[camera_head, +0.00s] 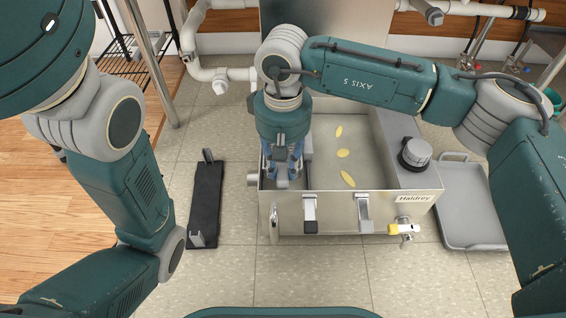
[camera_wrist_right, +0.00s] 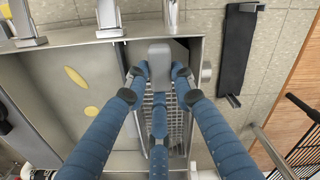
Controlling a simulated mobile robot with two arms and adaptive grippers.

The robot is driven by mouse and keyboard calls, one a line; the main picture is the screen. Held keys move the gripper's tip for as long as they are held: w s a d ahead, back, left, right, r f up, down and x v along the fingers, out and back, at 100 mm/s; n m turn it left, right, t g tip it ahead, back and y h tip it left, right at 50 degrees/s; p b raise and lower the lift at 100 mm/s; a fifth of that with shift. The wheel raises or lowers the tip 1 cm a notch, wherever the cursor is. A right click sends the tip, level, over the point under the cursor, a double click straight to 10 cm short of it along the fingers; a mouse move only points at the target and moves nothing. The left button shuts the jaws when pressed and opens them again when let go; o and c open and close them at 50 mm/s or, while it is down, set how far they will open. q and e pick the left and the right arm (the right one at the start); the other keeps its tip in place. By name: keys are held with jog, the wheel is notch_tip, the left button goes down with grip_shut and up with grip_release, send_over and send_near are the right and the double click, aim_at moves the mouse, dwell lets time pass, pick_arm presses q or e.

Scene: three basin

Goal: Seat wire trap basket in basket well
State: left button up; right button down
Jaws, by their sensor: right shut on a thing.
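The wire trap basket (camera_wrist_right: 178,128), a grey mesh, shows between and behind my fingers in the right wrist view. My right gripper (camera_wrist_right: 160,78) is shut on the basket's grey upper part (camera_wrist_right: 158,56). In the head view my right gripper (camera_head: 283,168) points down into the left end of the steel basin (camera_head: 335,208) and hides most of the basket. The basket well (camera_wrist_right: 184,48) is the narrow compartment at that end, with a dark gap beside the grey part. I cannot tell whether the basket rests on the bottom. My left gripper is out of view.
Yellow oval pieces (camera_head: 343,153) lie in the basin's wide compartment. Two latches (camera_head: 310,213) and a yellow-handled valve (camera_head: 404,229) are on its front. A black bar (camera_head: 206,205) lies on the floor at left, a grey tray (camera_head: 468,205) at right. Pipes (camera_head: 215,74) run behind.

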jog(key=shift+f+b, duration=0.55)
jog(key=shift+f, duration=0.65)
jog(key=shift+f+b, duration=0.4)
jog(key=shift+f, duration=0.05)
jog(key=c, duration=1.4)
grip_release()
